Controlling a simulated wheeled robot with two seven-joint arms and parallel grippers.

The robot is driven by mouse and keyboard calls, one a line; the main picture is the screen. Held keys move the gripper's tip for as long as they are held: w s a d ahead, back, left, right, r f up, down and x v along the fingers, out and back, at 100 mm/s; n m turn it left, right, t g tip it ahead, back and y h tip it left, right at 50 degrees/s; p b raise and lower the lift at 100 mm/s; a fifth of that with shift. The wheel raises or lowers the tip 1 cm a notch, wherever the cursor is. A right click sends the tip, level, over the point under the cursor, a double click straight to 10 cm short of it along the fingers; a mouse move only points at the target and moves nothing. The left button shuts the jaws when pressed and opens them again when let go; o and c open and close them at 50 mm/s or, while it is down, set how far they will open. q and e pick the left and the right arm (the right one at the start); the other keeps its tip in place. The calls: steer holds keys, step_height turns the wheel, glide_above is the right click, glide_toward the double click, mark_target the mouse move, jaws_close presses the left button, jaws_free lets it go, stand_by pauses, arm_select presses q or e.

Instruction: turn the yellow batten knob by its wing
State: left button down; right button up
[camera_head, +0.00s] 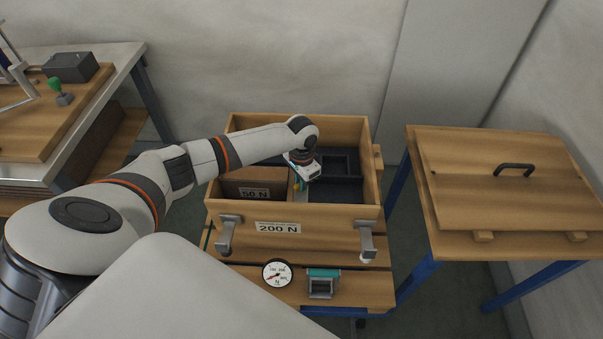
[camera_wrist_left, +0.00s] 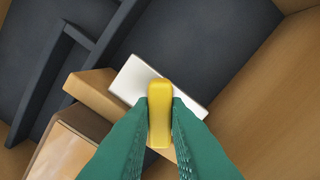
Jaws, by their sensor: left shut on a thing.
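The yellow batten knob (camera_wrist_left: 160,113) shows in the left wrist view as an upright yellow wing between two green fingers. My left gripper (camera_wrist_left: 160,120) is shut on this wing. A pale plate (camera_wrist_left: 135,80) and a strip of wood lie under the knob. In the head view my left gripper (camera_head: 300,178) reaches down into the wooden crate (camera_head: 290,213) labelled 200 N. The knob (camera_head: 297,187) shows there only as a small yellow spot, mostly hidden by the gripper. My right gripper is not in view.
A 50 N box (camera_head: 250,188) sits in the crate's left part; dark trays (camera_head: 335,190) fill the right. A round dial (camera_head: 277,273) and a small metal fixture (camera_head: 322,285) are in front. A wooden lid with a black handle (camera_head: 515,168) rests on the right table.

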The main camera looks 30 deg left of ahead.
arm_select(q)
steer(key=shift+m, duration=0.8)
steer(key=m, duration=0.2)
steer(key=shift+m+p, duration=0.3)
steer(key=m, duration=0.2)
steer(key=shift+m, duration=0.3)
steer(key=c, duration=1.3)
jaws_free()
steer(key=shift+r, duration=0.1)
step_height(320, 180, up, 12)
steer(key=shift+f+p, duration=0.1)
steer(key=shift+p, duration=0.2)
